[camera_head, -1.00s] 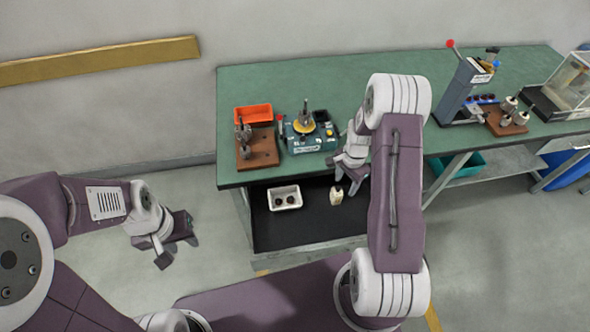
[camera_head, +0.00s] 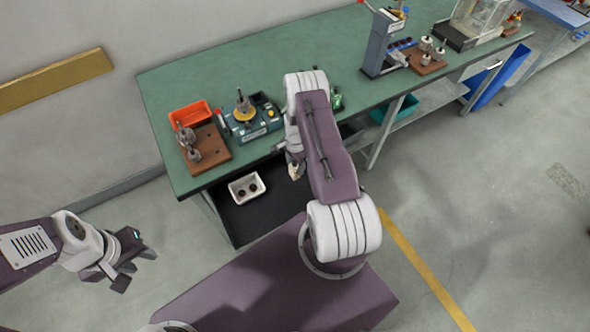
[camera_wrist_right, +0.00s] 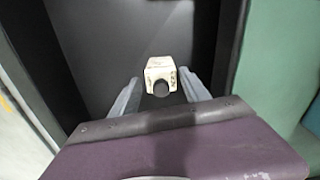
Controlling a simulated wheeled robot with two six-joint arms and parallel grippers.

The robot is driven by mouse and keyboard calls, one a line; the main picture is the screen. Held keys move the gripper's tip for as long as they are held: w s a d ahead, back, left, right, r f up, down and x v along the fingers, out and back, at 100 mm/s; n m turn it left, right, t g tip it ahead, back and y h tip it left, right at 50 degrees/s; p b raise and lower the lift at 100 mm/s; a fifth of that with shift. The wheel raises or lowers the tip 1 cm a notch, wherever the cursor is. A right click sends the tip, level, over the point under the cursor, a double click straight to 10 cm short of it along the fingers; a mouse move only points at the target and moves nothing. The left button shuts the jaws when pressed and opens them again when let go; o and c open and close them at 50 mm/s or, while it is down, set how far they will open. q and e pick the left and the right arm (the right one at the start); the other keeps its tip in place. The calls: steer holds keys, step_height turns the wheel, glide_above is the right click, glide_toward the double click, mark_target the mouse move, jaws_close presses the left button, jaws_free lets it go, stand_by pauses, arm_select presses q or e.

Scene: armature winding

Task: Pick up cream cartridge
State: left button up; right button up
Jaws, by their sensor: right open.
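The cream cartridge (camera_wrist_right: 163,73) is a small pale block with a dark round end, seen over the black shelf in the right wrist view. In the head view the cartridge (camera_head: 295,172) shows just below my right gripper (camera_head: 294,160), partly hidden by it. My right gripper (camera_wrist_right: 160,82) is open, with one finger on each side of the cartridge in the wrist view. I cannot tell whether either finger touches it. My left gripper (camera_head: 139,270) is open and empty, over the floor left of the bench.
The black lower shelf (camera_head: 240,222) holds a white tray (camera_head: 259,192) with dark round parts, left of the cartridge. Above is the green bench top (camera_head: 230,75) with an orange bin (camera_head: 190,113), a brown fixture block (camera_head: 213,158) and a blue-green winding device (camera_head: 262,125).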

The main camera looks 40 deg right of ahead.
steer(key=shift+f, duration=0.4)
steer(key=shift+w, duration=0.15)
jaws_close()
step_height(320, 180, up, 4)
steer(key=shift+d+r+b, duration=0.15)
steer(key=shift+r+b, duration=0.05)
steer(key=shift+b, duration=0.15)
steer(key=s+d+r+b, duration=0.1)
steer(key=s+d+r, duration=0.5)
steer(key=s+d, duration=0.2)
steer(key=shift+s+r, duration=0.15)
steer(key=shift+r, duration=0.15)
